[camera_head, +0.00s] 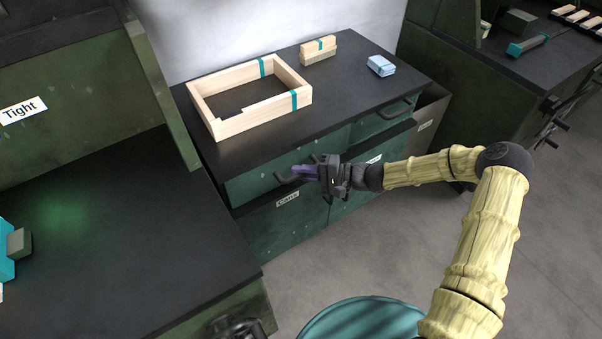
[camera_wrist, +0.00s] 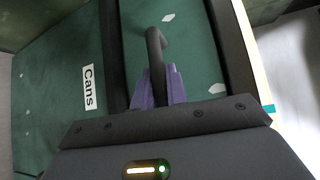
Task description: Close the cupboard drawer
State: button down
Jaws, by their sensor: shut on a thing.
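The cupboard is dark green with a black top (camera_head: 240,149). Its upper left drawer (camera_head: 245,187) has a green front just below the top; how far it stands out is hard to tell. My gripper (camera_head: 302,170) is at this front, in front of the right part of the drawer. In the wrist view, the purple fingers (camera_wrist: 159,88) are shut around the dark bar handle (camera_wrist: 156,45), one on each side. The green drawer front (camera_wrist: 190,65) lies behind the handle. The handle's near end is hidden between the fingers.
A wooden frame (camera_head: 236,123), wood blocks (camera_head: 318,52) and a pale blue stack (camera_head: 381,66) lie on the top. A "Cans" label (camera_head: 288,199) marks the panel below. A black worktop (camera_head: 110,240) is at left, a teal round surface (camera_head: 362,318) below. Grey floor is open at right.

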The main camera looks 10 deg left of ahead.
jog(key=c, duration=1.4)
grip_release()
jog(key=shift+w+a, duration=0.15)
jog(key=shift+w, duration=0.1)
jog(key=d+r+p, duration=0.2)
jog(key=d, duration=1.5)
jog(key=shift+d+r, duration=0.2)
jog(key=shift+d, duration=0.1)
jog(key=shift+s+a, duration=0.1)
jog(key=shift+a, duration=0.1)
